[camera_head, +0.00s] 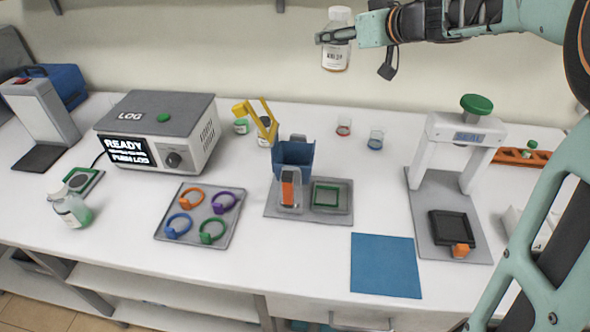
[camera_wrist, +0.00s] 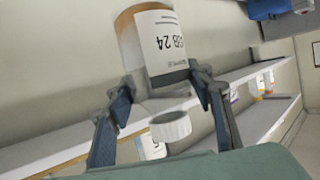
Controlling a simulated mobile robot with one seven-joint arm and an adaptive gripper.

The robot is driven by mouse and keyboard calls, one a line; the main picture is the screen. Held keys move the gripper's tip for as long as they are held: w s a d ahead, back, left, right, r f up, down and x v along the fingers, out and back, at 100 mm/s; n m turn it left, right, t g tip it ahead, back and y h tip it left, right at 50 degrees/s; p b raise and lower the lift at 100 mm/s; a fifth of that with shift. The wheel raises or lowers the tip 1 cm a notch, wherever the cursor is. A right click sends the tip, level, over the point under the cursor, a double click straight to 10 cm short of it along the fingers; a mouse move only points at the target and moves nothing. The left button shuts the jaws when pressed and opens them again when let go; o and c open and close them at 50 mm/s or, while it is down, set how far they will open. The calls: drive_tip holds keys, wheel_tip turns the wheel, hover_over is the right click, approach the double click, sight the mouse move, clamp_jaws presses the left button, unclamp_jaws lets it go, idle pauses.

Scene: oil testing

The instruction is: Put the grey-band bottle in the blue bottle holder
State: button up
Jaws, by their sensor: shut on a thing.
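My gripper (camera_head: 328,38) is shut on a clear bottle (camera_head: 337,60) with a white cap and a white label, held upright high above the back of the bench. The blue bottle holder (camera_head: 293,157), an open-topped box, stands mid-bench, well below the gripper. Its inside is mostly hidden.
A white press (camera_head: 450,150) is farther right. A blue mat (camera_head: 386,265) lies in front.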

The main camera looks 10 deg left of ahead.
drive_tip(key=s+a+r+n+g+y, duration=0.1)
drive_tip(key=s+a+n+g+y, duration=0.2)
drive_tip(key=s+a+n+g, duration=0.3)
drive_tip(key=n+g+y, duration=0.1)
drive_tip(key=n+g, duration=0.1)
drive_tip(key=g, duration=0.1)
hover_over(295, 144)
drive_tip(key=s, duration=0.1)
wheel_tip(295, 144, down, 3)
drive_tip(key=s+f, duration=0.1)
drive_tip(key=f, duration=0.4)
drive_tip(key=s+f+n+g, duration=0.1)
drive_tip(key=f, duration=0.4)
drive_tip(key=s+f+n, duration=0.1)
drive_tip(key=f, duration=0.5)
drive_tip(key=shift+d+g, duration=0.3)
drive_tip(key=shift+d, duration=0.05)
drive_tip(key=shift+f, duration=2.05)
drive_tip(key=shift+f, duration=0.1)
drive_tip(key=o, duration=1.5)
drive_tip(key=shift+o, duration=0.2)
